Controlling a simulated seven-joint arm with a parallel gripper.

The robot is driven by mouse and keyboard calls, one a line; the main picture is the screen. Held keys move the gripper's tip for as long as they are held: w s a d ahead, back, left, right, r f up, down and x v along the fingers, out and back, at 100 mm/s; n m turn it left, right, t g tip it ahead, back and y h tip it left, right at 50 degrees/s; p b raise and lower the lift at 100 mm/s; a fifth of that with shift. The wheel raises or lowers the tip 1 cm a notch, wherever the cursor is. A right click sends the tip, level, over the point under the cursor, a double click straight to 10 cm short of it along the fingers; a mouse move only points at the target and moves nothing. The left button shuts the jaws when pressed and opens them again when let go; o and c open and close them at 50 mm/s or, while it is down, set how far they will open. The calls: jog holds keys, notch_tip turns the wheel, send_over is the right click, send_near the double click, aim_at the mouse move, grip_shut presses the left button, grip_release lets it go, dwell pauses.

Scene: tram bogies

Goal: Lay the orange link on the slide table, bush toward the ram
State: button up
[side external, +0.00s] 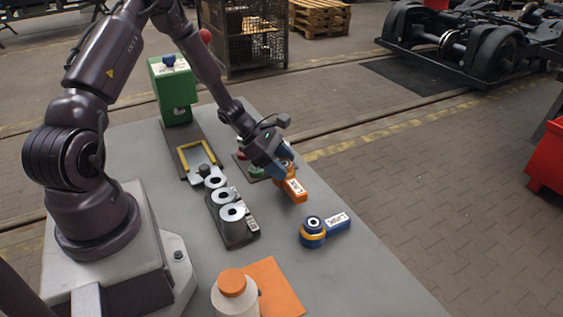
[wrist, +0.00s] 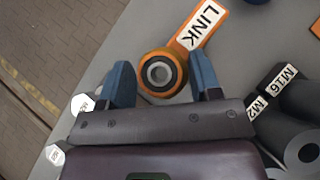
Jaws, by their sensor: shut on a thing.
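The orange link (side external: 295,188) hangs at the end of my gripper (side external: 283,168), on the right side of the grey table. In the wrist view, the link's round bush end (wrist: 162,73) sits between the two blue fingers of my gripper (wrist: 162,78). The link's arm, labelled LINK (wrist: 203,22), points up and right, away from the palm. I cannot tell how far it is above the table. The slide table with a yellow U-shaped frame (side external: 183,159) is left of my gripper, in front of the green press (side external: 172,92). The press's ram is not clearly visible.
A blue link (side external: 335,222) lies right of a dark rack (side external: 243,232) with several grey cylinders. A red and green button panel (side external: 256,170) is beside my gripper. A white bottle with an orange cap (side external: 233,293) stands by an orange sheet (side external: 274,286) at the front.

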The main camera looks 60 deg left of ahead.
jog(key=shift+f, duration=0.45)
jog(key=o, duration=1.4)
